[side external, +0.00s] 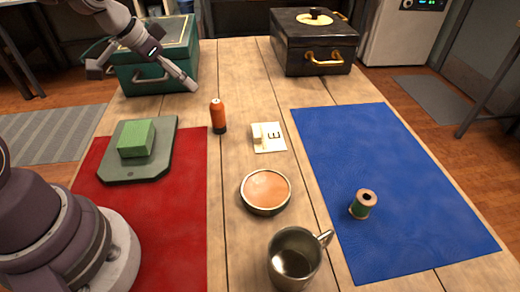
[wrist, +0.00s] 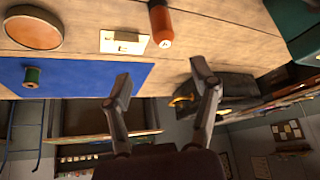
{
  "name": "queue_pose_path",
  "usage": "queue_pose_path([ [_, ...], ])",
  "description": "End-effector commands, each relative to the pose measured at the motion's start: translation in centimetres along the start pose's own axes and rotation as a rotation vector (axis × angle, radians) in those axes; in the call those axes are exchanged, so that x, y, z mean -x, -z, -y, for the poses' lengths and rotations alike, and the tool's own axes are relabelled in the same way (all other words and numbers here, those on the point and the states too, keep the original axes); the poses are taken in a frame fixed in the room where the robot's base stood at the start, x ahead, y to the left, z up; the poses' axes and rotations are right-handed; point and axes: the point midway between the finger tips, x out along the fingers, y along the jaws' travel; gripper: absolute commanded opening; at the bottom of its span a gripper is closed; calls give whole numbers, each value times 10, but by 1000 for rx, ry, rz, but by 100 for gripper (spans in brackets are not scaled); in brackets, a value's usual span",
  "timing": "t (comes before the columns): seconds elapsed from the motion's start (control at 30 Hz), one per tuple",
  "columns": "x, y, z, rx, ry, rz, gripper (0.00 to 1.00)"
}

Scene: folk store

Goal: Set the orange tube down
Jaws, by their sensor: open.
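The orange tube (side external: 218,116), with a dark base, stands upright on the bare wood of the table, right of the red mat. It also shows at the top of the wrist view (wrist: 160,24), beyond the fingertips. My gripper (side external: 143,76) is up at the upper left of the side view, in front of the teal box and apart from the tube. In the wrist view my gripper (wrist: 163,78) has its two fingers spread wide with nothing between them.
A green block (side external: 136,138) sits on a grey-green board (side external: 150,172) on the red mat (side external: 185,220). A spool (side external: 363,204) is on the blue mat (side external: 400,170). Teal (side external: 155,75) and black (side external: 300,50) boxes stand behind.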

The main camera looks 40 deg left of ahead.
Motion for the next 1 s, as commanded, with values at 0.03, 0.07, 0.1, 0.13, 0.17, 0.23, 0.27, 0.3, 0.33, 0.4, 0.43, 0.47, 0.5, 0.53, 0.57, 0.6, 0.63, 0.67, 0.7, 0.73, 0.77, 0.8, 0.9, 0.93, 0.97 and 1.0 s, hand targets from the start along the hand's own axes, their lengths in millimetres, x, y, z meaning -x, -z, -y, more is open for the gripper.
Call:
queue_pose_path([
  [0.03, 10, 2, -9, -10, 10, 7, 61],
  [0.07, 18, 1, -16, -11, 19, 18, 61],
  [0.1, 30, -1, -26, -10, 33, 32, 61],
  [0.13, 41, -4, -35, -4, 45, 42, 61],
  [0.17, 51, -8, -43, 4, 56, 51, 61],
  [0.23, 73, -20, -61, 35, 79, 65, 61],
  [0.27, 82, -27, -67, 53, 87, 67, 61],
  [0.3, 92, -35, -74, 77, 94, 67, 61],
  [0.33, 98, -41, -79, 95, 98, 68, 61],
  [0.4, 108, -54, -86, 134, 99, 68, 61],
  [0.43, 111, -58, -88, 149, 100, 67, 61],
  [0.47, 113, -62, -90, 159, 98, 68, 61],
  [0.5, 115, -65, -91, 171, 98, 68, 61],
  [0.53, 115, -67, -92, 176, 98, 69, 61],
  [0.57, 116, -68, -92, 180, 98, 70, 61],
  [0.6, 116, -68, -92, 183, 98, 70, 61],
  [0.63, 116, -68, -92, 183, 98, 71, 61],
  [0.67, 116, -68, -92, 183, 98, 71, 61],
  [0.7, 116, -68, -92, 183, 98, 71, 61],
  [0.73, 116, -68, -92, 182, 98, 70, 61],
  [0.77, 116, -68, -92, 182, 98, 70, 61],
  [0.8, 116, -68, -92, 182, 98, 70, 61],
  [0.9, 116, -68, -92, 181, 99, 69, 61],
  [0.93, 116, -68, -92, 181, 99, 69, 61],
  [0.97, 116, -68, -92, 181, 99, 69, 61],
  [1.0, 116, -68, -92, 181, 99, 69, 61],
])
